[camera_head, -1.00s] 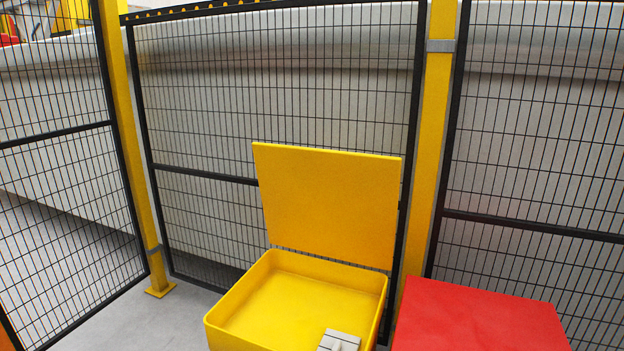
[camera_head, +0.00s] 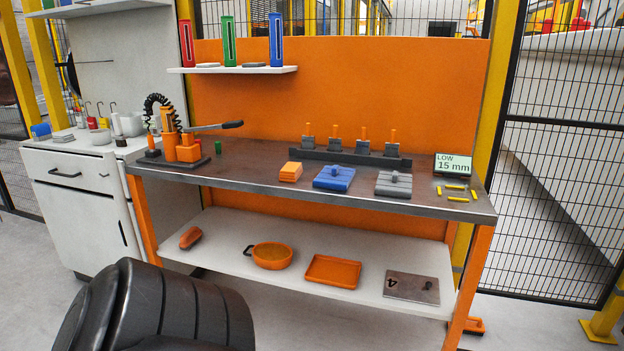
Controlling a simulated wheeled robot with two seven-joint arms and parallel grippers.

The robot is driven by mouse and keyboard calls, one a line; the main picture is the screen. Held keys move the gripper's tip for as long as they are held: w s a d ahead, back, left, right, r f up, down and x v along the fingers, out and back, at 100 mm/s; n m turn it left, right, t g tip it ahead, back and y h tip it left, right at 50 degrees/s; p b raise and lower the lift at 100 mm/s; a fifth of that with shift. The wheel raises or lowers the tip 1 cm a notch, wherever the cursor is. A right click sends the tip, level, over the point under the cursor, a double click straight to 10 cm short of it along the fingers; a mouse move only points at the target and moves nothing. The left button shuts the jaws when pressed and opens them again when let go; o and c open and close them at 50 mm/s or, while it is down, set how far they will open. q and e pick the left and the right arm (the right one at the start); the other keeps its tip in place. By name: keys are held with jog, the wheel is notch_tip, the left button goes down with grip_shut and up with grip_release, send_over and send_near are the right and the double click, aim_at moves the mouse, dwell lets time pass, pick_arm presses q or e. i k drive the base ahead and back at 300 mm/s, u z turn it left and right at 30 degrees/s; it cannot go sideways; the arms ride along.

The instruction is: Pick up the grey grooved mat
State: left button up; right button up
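A small stack of flat grey pieces (camera_head: 62,138) lies on the white cabinet at the left. Neither of my grippers is in view.
A dark, rounded, ribbed form (camera_head: 150,312) fills the lower left foreground. The bench's lower shelf (camera_head: 215,232) holds an orange bowl (camera_head: 272,256), an orange tray (camera_head: 332,271) and a metal plate (camera_head: 411,287). Mesh fencing (camera_head: 562,190) stands at the right.

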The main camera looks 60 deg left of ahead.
aim_at(395, 185)
jog(key=u, duration=1.3)
jog(key=k, duration=0.35)
jog(key=u, duration=0.4)
jog(key=i, duration=0.9)
jog(key=u, duration=0.45)
